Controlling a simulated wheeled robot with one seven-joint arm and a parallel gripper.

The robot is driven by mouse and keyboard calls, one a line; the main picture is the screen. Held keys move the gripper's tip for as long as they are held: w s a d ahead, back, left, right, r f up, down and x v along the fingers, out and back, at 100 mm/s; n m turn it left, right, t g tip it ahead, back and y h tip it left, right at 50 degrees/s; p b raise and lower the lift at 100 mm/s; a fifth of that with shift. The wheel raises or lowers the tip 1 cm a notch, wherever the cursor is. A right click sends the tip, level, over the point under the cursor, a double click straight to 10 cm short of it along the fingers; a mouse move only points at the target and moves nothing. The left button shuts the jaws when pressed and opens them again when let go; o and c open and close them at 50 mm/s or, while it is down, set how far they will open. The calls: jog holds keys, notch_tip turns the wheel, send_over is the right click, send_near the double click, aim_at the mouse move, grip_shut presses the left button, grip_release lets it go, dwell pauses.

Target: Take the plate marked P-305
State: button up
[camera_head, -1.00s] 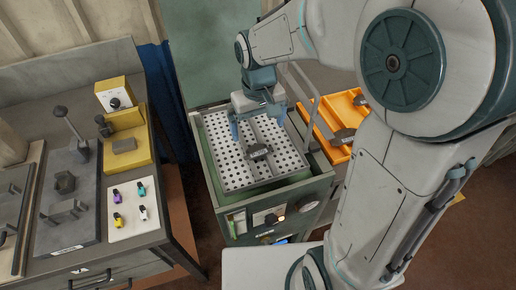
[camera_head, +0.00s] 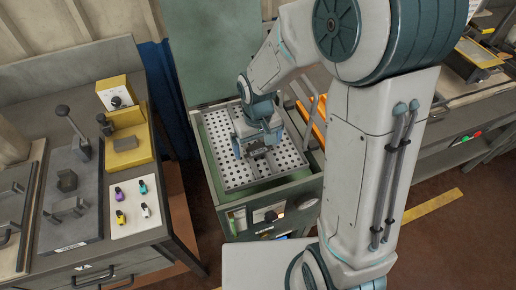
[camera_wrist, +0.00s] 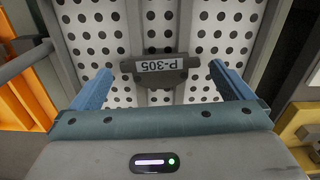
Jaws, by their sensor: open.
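The plate marked P-305 is a dark metal piece (camera_wrist: 160,68) with a white label, seen upside down in the wrist view. It rests on the perforated tray (camera_head: 215,135) in the green cabinet. My gripper (camera_wrist: 160,90) is open, its blue fingers to the left and right of the plate, apart from it. In the head view my gripper (camera_head: 258,146) is low over the tray and partly hides the plate (camera_head: 257,153).
The green cabinet (camera_head: 212,190) has a raised lid behind the tray. A grey handle bar stands at the tray's right, with an orange tray (camera_head: 312,125) beyond. A workbench (camera_head: 160,240) with fixtures and coloured small parts stands at left.

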jog(key=shift+f, duration=0.25)
dwell(0.3)
jog(key=c, duration=1.1)
jog(key=shift+r, duration=0.15)
